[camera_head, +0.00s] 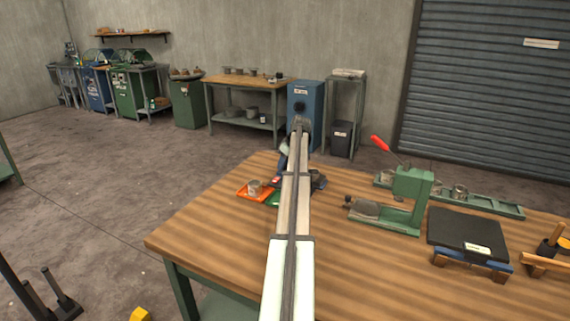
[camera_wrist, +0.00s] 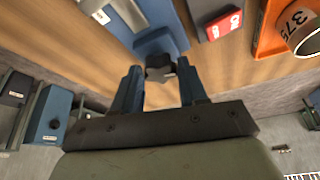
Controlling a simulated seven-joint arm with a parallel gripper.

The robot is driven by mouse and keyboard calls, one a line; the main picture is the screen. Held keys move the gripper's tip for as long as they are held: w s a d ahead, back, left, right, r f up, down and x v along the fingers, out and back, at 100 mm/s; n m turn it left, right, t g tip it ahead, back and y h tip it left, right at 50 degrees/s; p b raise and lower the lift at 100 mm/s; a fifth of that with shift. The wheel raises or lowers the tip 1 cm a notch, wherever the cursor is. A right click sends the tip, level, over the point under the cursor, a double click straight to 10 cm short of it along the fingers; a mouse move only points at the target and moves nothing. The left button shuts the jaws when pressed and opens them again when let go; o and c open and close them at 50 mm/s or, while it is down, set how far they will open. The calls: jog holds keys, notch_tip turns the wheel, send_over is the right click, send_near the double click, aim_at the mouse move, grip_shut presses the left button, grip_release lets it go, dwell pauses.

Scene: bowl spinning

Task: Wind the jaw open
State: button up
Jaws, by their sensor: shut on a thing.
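In the wrist view, my gripper (camera_wrist: 159,76) has its two blue fingers on either side of a dark lobed knob (camera_wrist: 158,62) and is shut on it. The knob sits at the end of a blue fixture (camera_wrist: 161,38) on the wooden table. The jaw itself cannot be clearly made out. In the head view my arm reaches across to the far left part of the table. It hides the knob and most of the fixture, and my fingertips cannot be made out there.
A green press (camera_head: 408,192) with a red handle and a black plate (camera_head: 466,232) stand right. The table's front left (camera_head: 205,232) is clear.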

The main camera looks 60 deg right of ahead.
jog(key=shift+d+n+y, duration=0.15)
jog(key=shift+n+y, duration=0.55)
jog(key=shift+n, duration=0.9)
jog(key=o, duration=1.1)
jog(key=shift+c, duration=0.2)
jog(key=shift+r, duration=0.1)
jog(key=v, duration=1.3)
jog(key=shift+s+r, duration=0.2)
